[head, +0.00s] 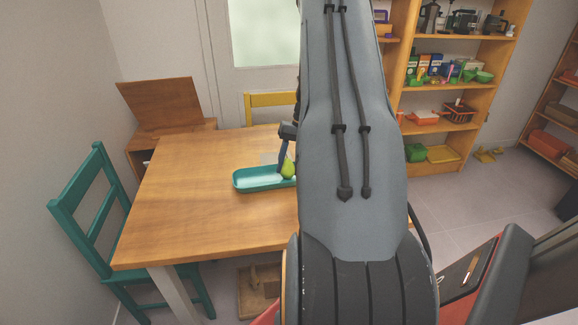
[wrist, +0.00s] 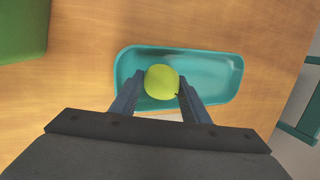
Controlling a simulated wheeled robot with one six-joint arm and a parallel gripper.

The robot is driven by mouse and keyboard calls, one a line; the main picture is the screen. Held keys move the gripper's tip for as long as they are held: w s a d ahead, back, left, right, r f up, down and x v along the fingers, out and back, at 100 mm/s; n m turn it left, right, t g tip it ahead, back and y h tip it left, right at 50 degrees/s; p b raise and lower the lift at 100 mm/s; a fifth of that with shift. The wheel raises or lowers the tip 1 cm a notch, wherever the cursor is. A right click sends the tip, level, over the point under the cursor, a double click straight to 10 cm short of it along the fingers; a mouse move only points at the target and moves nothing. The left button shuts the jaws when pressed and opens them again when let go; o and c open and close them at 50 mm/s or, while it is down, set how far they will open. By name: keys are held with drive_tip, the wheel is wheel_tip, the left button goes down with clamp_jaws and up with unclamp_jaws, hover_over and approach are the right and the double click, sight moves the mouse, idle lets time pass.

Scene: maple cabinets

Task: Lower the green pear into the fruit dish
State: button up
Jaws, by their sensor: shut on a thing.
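The green pear (wrist: 162,82) is between the two fingers of my gripper (wrist: 160,92) in the wrist view, and the fingers are shut on it. The teal fruit dish (wrist: 215,76) lies below it on the table, and the pear overlaps the dish's left half in that view. In the head view the pear (head: 288,169) shows at the right part of the dish (head: 250,183), beneath my gripper (head: 286,160). My arm hides the dish's right end there. I cannot tell whether the pear touches the dish floor.
The wooden table (head: 200,200) is bare left of the dish. A green object (wrist: 22,28) stands at the wrist view's upper left. A teal chair (head: 90,225) is at the table's left and a yellow chair (head: 262,100) behind it. Shelves (head: 440,90) stand at the back right.

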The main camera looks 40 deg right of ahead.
drive_tip(key=o, duration=1.2)
drive_tip(key=b+v, duration=0.1)
drive_tip(key=v, duration=0.6)
drive_tip(key=shift+d+r+b, duration=0.15)
drive_tip(key=shift+r+b, duration=0.2)
drive_tip(key=shift+r, duration=0.05)
